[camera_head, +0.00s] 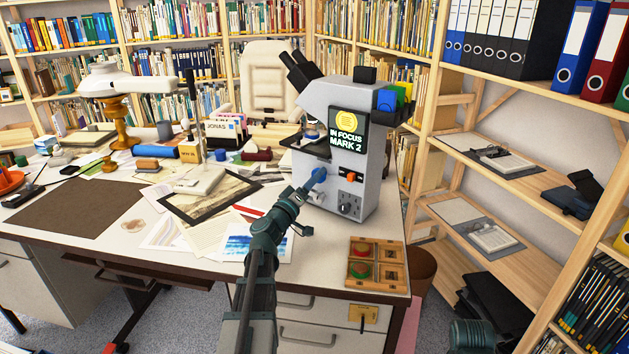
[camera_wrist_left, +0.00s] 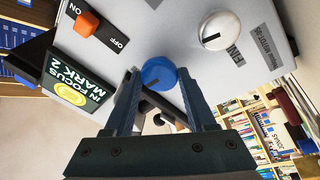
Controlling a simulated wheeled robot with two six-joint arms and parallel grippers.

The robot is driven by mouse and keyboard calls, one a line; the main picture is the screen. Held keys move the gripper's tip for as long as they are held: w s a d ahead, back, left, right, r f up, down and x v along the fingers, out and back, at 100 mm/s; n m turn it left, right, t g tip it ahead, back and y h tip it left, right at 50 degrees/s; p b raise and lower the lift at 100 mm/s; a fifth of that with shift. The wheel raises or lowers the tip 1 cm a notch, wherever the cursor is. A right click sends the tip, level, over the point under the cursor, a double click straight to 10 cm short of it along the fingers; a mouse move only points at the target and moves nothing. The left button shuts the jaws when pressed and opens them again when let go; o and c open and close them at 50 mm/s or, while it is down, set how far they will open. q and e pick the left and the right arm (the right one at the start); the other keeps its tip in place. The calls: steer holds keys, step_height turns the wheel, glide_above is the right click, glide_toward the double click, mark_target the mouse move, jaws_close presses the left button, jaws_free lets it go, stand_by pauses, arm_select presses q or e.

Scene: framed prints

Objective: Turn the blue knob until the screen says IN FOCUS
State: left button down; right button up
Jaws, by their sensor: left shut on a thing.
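The grey microscope (camera_head: 370,190) stands on the desk. Its screen (camera_head: 347,130) shows IN FOCUS MARK 2 with a yellow disc above the words; the wrist view shows the same screen (camera_wrist_left: 75,85) on its side. The blue knob (camera_head: 318,175) is on its front, below the screen. My left gripper (camera_head: 303,192) is at this knob. In the left wrist view its fingers (camera_wrist_left: 159,84) are shut on the blue knob (camera_wrist_left: 157,72), one on each side. A dark mark shows on the knob's face.
An orange ON/OFF switch (camera_wrist_left: 87,23) and a white FINE knob (camera_wrist_left: 220,30) are near the blue knob. A wooden tray (camera_head: 392,280) with red and green pieces lies at the desk's front right. Papers and a dark frame (camera_head: 180,212) lie left of my arm.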

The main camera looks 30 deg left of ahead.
arm_select(q)
steer(key=shift+m, duration=0.5)
steer(key=shift+c, duration=1.1)
jaws_free()
steer(key=b+v, duration=0.1)
steer(key=v, duration=0.6)
steer(key=shift+s+b, duration=0.25)
steer(key=shift+b, duration=0.15)
